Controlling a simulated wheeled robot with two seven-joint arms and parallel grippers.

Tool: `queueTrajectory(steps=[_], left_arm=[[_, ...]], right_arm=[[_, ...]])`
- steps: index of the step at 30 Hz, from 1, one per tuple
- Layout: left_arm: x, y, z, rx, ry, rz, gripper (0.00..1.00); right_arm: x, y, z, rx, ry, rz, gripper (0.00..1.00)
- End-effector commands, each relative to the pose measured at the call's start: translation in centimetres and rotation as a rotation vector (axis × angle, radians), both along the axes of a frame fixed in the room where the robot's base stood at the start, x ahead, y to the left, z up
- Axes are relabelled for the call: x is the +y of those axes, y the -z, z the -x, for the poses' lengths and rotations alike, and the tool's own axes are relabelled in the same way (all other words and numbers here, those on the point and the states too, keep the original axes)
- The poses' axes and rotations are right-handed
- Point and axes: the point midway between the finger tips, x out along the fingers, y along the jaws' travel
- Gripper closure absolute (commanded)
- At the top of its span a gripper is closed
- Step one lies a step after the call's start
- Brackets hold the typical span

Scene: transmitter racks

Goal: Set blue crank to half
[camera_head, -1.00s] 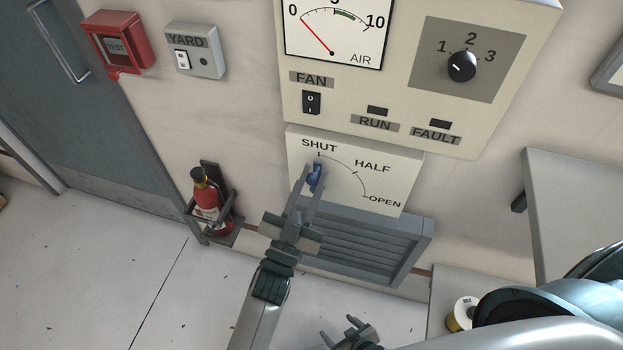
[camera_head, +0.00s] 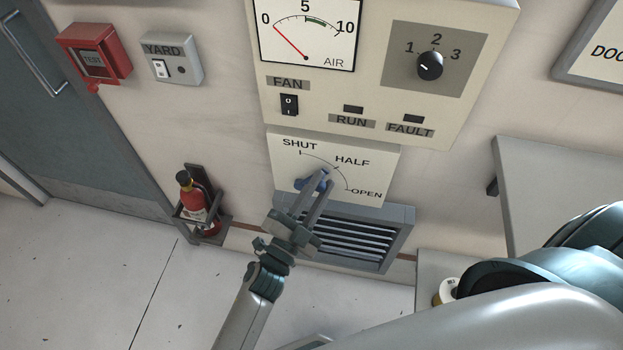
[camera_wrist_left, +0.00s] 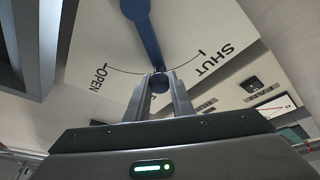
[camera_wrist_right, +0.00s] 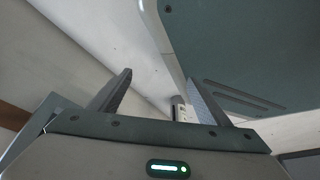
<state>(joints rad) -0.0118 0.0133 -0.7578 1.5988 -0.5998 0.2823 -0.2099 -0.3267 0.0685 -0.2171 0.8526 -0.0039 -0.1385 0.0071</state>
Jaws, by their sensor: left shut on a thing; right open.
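The blue crank (camera_head: 312,183) is on a cream dial plate (camera_head: 285,165) marked SHUT, HALF and OPEN. Its arm points up and right, toward the HALF mark. My left gripper (camera_head: 323,178) is shut on the crank's handle end. In the left wrist view, the blue crank arm (camera_wrist_left: 148,38) runs from its hub to the knob between my left fingers (camera_wrist_left: 160,85), about midway along the arc between the OPEN and SHUT ticks. The HALF label is hidden there. My right gripper (camera_wrist_right: 160,95) is open and empty in the right wrist view.
A grey louvre (camera_head: 350,240) is below the plate, with gaps between its slats. The control panel (camera_head: 370,80) is above.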

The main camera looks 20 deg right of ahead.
Motion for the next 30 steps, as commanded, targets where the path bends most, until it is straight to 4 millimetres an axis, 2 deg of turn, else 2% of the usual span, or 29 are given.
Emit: queueTrajectory(steps=[7, 22, 23, 25, 30], left_arm=[[-0.6, 0.8, 0.5, -0.060, 0.000, -0.095, 1.00], [-0.8, 1.1, 0.6, -0.077, 0.000, -0.120, 1.00], [-0.8, 1.1, 0.6, -0.077, 0.000, -0.120, 0.76], [-0.8, 1.1, 0.6, -0.077, -0.001, -0.120, 0.61], [-0.8, 1.0, 0.6, -0.077, -0.001, -0.118, 0.61]], right_arm=[[-0.8, 0.4, 1.7, 0.048, 0.002, 0.016, 0.29], [-1.3, 0.6, 2.0, 0.061, 0.003, 0.022, 0.29], [-1.2, 0.6, 2.0, 0.060, 0.003, 0.022, 0.29], [-1.2, 0.6, 2.0, 0.059, 0.003, 0.021, 0.29], [-1.2, 0.5, 2.5, 0.061, 0.003, 0.020, 0.29]])
